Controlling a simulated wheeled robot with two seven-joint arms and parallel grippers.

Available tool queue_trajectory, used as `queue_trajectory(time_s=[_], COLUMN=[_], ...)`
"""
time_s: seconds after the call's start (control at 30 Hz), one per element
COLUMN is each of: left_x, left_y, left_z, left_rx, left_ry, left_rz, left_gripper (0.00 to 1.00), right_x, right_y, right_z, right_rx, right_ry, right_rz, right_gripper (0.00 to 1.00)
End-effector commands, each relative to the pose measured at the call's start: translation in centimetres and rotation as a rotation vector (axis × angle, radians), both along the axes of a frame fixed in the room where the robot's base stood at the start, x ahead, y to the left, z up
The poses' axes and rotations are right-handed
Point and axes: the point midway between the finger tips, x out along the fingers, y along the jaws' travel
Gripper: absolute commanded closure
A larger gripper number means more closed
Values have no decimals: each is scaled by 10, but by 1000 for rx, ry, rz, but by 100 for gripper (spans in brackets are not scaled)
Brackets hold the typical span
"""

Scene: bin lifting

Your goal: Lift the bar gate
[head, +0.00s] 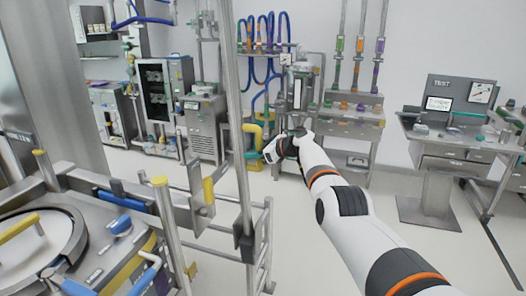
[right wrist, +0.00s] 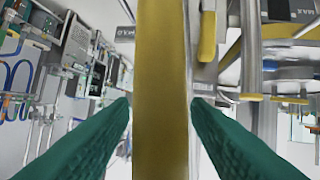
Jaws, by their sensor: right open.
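A yellow bar (right wrist: 161,60) runs top to bottom through the middle of the right wrist view, between the green fingertips of my right gripper (right wrist: 160,101). The fingers are open on either side of it; I cannot tell whether they touch it. In the head view my right gripper (head: 270,151) is reached forward, beside a yellow part (head: 252,135) that is partly hidden. I cannot tell for sure whether this is the same bar, or which part is the bar gate. My left gripper is out of view.
A tall metal post (head: 238,90) stands left of my right arm. At the lower left is a round-lidded bin (head: 35,245) with metal rails (head: 170,235) and yellow handles. A workbench (head: 455,140) stands at the right.

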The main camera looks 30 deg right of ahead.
Motion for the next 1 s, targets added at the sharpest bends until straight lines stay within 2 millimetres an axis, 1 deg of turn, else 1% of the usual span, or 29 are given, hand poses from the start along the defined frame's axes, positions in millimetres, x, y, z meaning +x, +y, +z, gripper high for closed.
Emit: queue_trajectory(time_s=[0.17, 0.4, 0.47, 0.63, 0.9, 1.0], left_x=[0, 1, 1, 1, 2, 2], left_y=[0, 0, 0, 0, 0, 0], left_z=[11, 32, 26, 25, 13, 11], left_rx=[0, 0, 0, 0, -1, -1], left_ry=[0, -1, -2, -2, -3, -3], left_rz=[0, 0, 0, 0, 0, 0], left_gripper=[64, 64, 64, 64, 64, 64], right_x=[-6, -26, -32, -52, -87, -95], right_y=[-4, -12, -16, -24, -41, -44], right_z=[5, 14, 12, 20, 33, 38], right_rx=[-1, -3, -4, -4, -2, -2], right_ry=[-1, 1, -1, 1, 1, 1], right_rz=[-1, 0, -1, 0, -2, -1], right_gripper=[57, 57, 57, 57, 57, 57])
